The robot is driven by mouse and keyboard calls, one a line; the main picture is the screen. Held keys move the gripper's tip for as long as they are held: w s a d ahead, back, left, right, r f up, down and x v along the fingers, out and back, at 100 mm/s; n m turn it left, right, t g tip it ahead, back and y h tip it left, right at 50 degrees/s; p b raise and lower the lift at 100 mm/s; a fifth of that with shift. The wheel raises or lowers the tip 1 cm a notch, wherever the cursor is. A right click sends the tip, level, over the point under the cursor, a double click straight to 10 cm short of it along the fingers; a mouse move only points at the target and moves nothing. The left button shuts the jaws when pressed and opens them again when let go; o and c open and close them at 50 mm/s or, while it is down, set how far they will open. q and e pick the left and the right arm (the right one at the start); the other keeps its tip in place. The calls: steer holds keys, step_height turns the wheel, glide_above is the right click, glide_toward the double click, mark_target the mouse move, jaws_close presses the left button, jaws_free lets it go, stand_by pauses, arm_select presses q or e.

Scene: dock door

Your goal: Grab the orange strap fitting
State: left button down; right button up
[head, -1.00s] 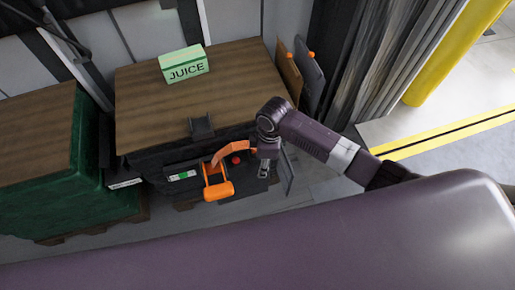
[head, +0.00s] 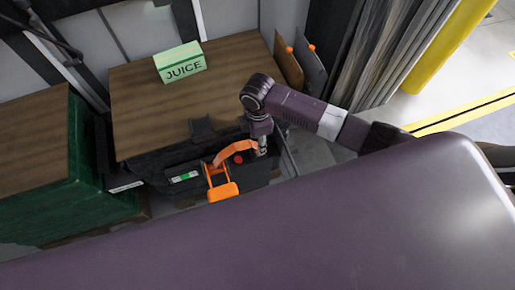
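The orange strap fitting (head: 222,191) sits at the front of a dark unit below the wooden top, with an orange curved strap (head: 236,151) rising from it to the right. My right gripper (head: 262,152) points down at the right end of the strap, just right of a red round button. Its fingers are small and partly dark against the unit, so I cannot tell whether they are open or touch the strap. My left gripper is not in view.
A green JUICE box (head: 180,63) stands on the wooden top (head: 150,110). A green-sided crate (head: 35,185) is at left. Two upright boards (head: 300,65) lean at the top's right edge. A yellow post (head: 440,50) and striped floor lie at right.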

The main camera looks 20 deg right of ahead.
steer(key=shift+d+f, duration=0.1)
steer(key=shift+f, duration=1.9)
jaws_close()
